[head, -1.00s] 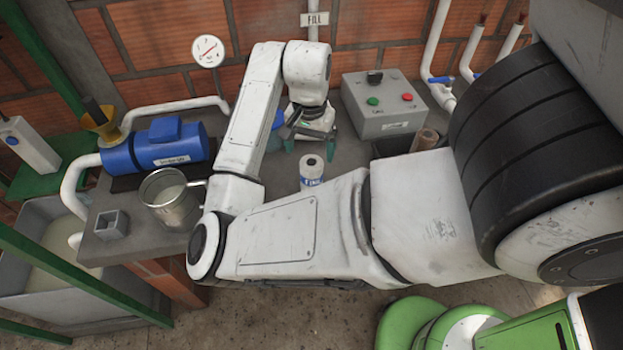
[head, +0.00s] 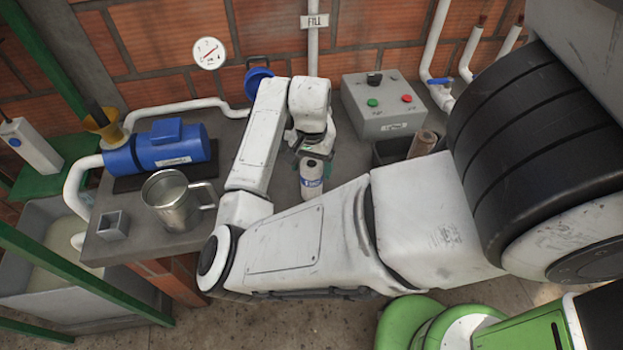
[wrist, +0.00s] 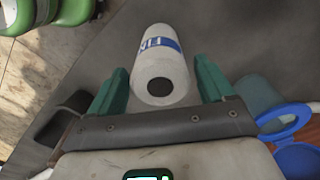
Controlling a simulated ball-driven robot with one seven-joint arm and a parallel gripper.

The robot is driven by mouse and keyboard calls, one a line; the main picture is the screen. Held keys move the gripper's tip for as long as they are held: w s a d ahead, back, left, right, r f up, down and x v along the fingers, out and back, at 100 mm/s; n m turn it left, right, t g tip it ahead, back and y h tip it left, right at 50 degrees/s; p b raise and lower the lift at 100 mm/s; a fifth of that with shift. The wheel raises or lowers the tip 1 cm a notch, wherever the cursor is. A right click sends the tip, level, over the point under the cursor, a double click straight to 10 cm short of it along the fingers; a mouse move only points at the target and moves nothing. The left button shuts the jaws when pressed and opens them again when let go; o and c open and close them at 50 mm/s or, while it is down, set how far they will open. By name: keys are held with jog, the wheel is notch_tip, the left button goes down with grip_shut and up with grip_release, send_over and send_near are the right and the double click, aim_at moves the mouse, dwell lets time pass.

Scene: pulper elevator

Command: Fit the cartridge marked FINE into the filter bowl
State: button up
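A white cartridge (head: 312,183) with a blue band stands on the bench, just beyond my forearm. Its lettering is only partly readable, in the wrist view (wrist: 160,72) too, where its dark round end hole faces me. My gripper (head: 311,154) is at its top on the wall side. In the wrist view the green fingers (wrist: 162,72) are apart on either side of the cartridge, and I see no clear grip. A translucent bluish bowl (wrist: 256,94), seemingly the filter bowl, stands right of the gripper in the wrist view. In the head view my arm hides most of it.
A steel jug (head: 170,205), a small grey square holder (head: 112,226) and a blue pump (head: 156,148) are on the left. A grey control box (head: 384,107) and a dark bin (head: 386,154) are on the right.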

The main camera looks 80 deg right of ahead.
jog(key=c, duration=1.2)
